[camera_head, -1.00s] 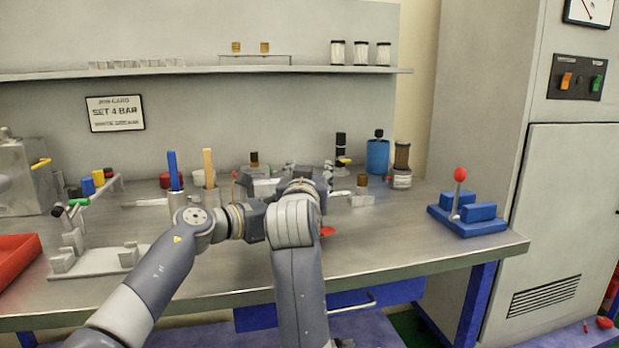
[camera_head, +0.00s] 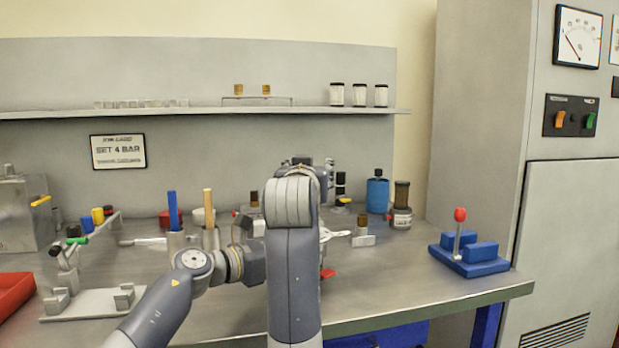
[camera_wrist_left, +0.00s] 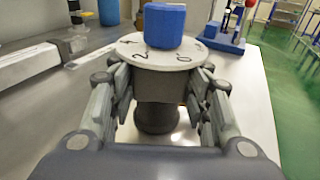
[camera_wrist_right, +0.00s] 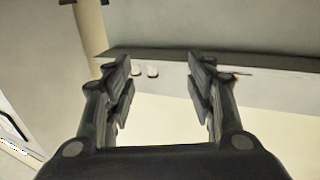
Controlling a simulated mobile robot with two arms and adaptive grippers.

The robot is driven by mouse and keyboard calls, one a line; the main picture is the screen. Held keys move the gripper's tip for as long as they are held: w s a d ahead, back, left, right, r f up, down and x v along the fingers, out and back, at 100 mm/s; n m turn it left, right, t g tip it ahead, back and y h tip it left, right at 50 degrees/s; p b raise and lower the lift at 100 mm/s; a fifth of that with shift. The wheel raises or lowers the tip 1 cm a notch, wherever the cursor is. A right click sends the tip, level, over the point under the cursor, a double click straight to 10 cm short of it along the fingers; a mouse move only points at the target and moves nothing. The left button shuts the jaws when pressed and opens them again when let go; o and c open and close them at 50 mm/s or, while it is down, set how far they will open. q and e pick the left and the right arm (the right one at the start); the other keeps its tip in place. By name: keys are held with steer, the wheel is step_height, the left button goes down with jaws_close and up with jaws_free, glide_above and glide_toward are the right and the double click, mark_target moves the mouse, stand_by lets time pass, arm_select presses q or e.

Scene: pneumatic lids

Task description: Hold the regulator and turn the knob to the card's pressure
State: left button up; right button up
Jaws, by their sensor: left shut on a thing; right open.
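The card (camera_head: 118,151) on the back panel reads SET 4 BAR. In the left wrist view my left gripper (camera_wrist_left: 160,88) is shut on the dark body of the regulator (camera_wrist_left: 159,118), below its dial. The regulator is upright, with a white round dial plate (camera_wrist_left: 140,50) marked with digits such as 2 and 0. A blue knob (camera_wrist_left: 165,26) sits on top of the dial. In the head view my right arm hides the regulator. My right gripper (camera_wrist_right: 160,72) is open and empty, raised above the bench and pointing towards the shelf.
A shelf (camera_head: 200,114) runs along the back panel. A blue fixture (camera_head: 468,254) with a red-topped lever stands at the right. A red tray (camera_head: 14,293) lies far left. A gauge (camera_head: 578,37) is on the cabinet.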

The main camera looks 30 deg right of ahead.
steer(key=s+d+f+t+y, duration=0.1)
steer(key=s+d+f+t, duration=0.15)
steer(key=s+d, duration=0.35)
steer(key=s+a+f+n+y, duration=0.6)
steer(key=f+y, duration=0.2)
steer(key=shift+t, duration=0.25)
steer(key=w, duration=1.2)
steer(key=shift+d+f, duration=0.1)
steer(key=shift+c, duration=0.6)
steer(key=c, duration=1)
